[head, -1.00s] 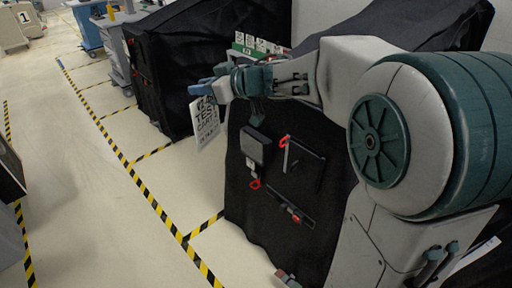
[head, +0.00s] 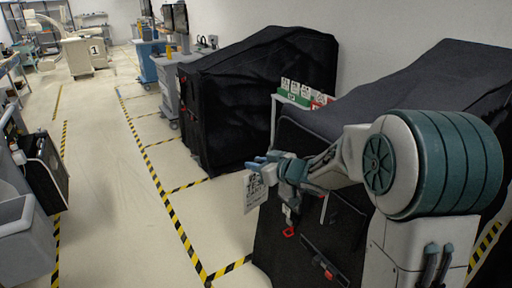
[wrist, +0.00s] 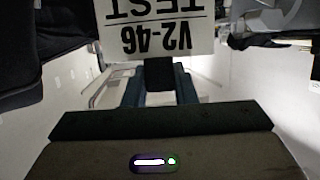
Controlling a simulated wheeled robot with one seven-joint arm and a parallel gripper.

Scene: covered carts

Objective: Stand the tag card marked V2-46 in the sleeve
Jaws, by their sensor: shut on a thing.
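The tag card (head: 254,190) is a white sheet with black print, held out to the left of the near covered cart in the head view. In the wrist view the card (wrist: 160,28) reads V2-46 and TEST upside down, with its far part cut off by the frame edge. My gripper (head: 262,162) is shut on the card, with its blue fingers also showing in the wrist view (wrist: 158,88). The card hangs in the air, apart from the cart. I cannot tell which thing is the sleeve; my arm hides part of the near cart's side.
The near cart's black cover (head: 285,240) carries red-marked fittings (head: 325,268). Several white cards stand in green and red holders (head: 305,95) behind my gripper. Another black-covered cart (head: 250,95) stands beyond. The floor aisle (head: 110,200) at left is clear, with striped tape.

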